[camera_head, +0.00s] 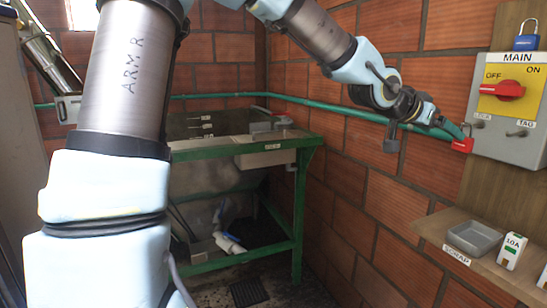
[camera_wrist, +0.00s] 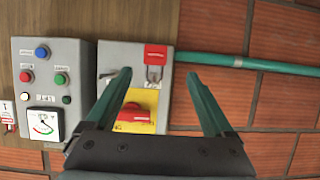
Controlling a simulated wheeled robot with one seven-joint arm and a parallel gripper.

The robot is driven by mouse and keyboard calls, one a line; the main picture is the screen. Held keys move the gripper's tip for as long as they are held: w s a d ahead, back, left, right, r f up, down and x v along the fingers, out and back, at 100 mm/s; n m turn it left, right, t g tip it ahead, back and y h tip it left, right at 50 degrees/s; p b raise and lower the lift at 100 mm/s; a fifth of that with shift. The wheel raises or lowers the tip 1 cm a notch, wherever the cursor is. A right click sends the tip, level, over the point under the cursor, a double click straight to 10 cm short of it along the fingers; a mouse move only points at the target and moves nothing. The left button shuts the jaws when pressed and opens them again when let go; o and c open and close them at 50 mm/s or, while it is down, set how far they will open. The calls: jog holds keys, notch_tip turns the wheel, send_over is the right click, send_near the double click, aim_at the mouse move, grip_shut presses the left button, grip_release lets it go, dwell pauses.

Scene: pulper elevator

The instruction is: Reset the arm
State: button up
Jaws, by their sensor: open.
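My arm reaches from the left foreground over to the right wall. My gripper (camera_head: 454,130) is in front of the lower left of the grey MAIN switch box (camera_head: 492,134). In the wrist view my gripper (camera_wrist: 157,75) has its two green fingers spread, with nothing held between them. A red padlock (camera_wrist: 155,52) with a metal shackle hangs at the box and shows between and beyond the fingertips; it also shows in the head view (camera_head: 463,145). The yellow plate with the red handle (camera_head: 503,89) is on the box, the handle lying roughly level, toward OFF.
A blue padlock (camera_head: 526,42) sits on top of the box. A shelf (camera_head: 478,262) below holds a grey scrap tray (camera_head: 473,238) and a white 10A item (camera_head: 511,251). A green pipe (camera_head: 340,109) runs along the brick wall. A green-framed bench (camera_head: 305,200) stands behind.

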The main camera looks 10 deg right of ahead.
jog(key=w+a+f+n+y, duration=0.25)
jog(key=a+f, duration=0.25)
jog(key=a, duration=0.4)
jog(key=w+a+f+n+t+y, duration=0.1)
jog(key=w+a+f+n+y, duration=0.15)
jog(key=a+f, duration=0.5)
jog(key=w+a+f+n+y, duration=0.1)
jog(key=w+a+f+y, duration=0.25)
jog(key=a, duration=0.75)
jog(key=s+a+f+n+g+y, duration=0.1)
jog(key=s+a+f+n, duration=0.1)
jog(key=a, duration=0.5)
jog(key=s+a+f+n+g+y, duration=0.1)
jog(key=s+a+n, duration=0.2)
jog(key=a, duration=0.5)
jog(key=s+a+f+n+g+y, duration=0.1)
jog(key=s+a, duration=0.3)
jog(key=a, duration=0.4)
jog(key=shift+s+a+f+n+y, duration=0.25)
jog(key=shift+f+n+y, duration=0.2)
jog(key=shift+f+n, duration=0.4)
jog(key=shift+d, duration=0.1)
